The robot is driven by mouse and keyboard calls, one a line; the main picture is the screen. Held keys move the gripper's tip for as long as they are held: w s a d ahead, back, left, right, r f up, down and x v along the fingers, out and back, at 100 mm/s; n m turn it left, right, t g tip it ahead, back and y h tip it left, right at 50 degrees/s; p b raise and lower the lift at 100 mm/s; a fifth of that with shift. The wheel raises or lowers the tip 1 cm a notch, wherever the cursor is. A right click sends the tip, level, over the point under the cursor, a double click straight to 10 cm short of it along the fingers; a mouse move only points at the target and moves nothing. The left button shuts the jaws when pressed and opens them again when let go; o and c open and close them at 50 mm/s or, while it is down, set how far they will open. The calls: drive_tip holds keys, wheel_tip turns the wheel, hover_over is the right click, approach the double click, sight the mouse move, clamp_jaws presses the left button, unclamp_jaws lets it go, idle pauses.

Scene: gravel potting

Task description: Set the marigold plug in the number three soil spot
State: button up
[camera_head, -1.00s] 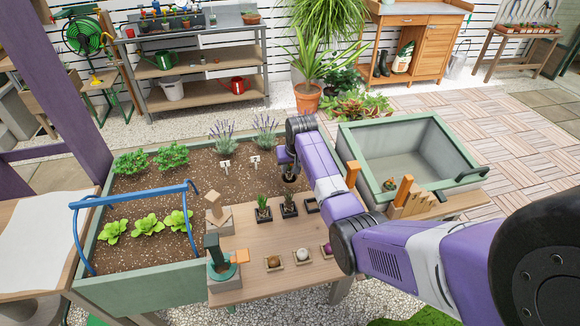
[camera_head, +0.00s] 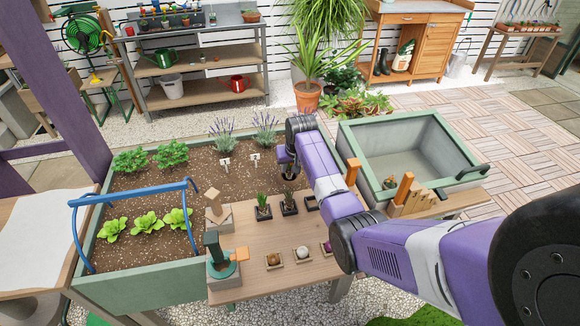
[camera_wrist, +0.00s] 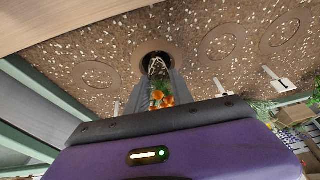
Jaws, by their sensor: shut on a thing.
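My gripper (camera_head: 288,171) is over the right part of the soil bed (camera_head: 190,192). It is shut on the marigold plug (camera_wrist: 159,95), whose orange flowers and green leaves show between the fingers in the wrist view. The plug's pale root end points at a dark round hole (camera_wrist: 148,48) in the soil. I cannot tell whether the root end is inside it or just above. In the head view my gripper hides the plug. White number tags (camera_head: 225,164) stand along the bed; no tag for this hole is readable.
Ring-marked soil spots (camera_wrist: 222,42) lie beside the hole in the wrist view. Lavender plants (camera_head: 264,132) stand behind the tags. A wooden table (camera_head: 285,238) in front holds small potted plants and bulbs in trays. A green-rimmed crate (camera_head: 433,183) stands to the right.

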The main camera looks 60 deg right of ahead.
drive_tip(key=shift+f+b, duration=0.45)
drive_tip(key=shift+f, duration=0.35)
drive_tip(key=o, duration=0.8)
drive_tip(key=shift+o, duration=0.2)
drive_tip(key=o, duration=0.5)
drive_tip(key=shift+o, duration=0.2)
wheel_tip(320, 180, up, 9)
drive_tip(key=p, duration=0.8)
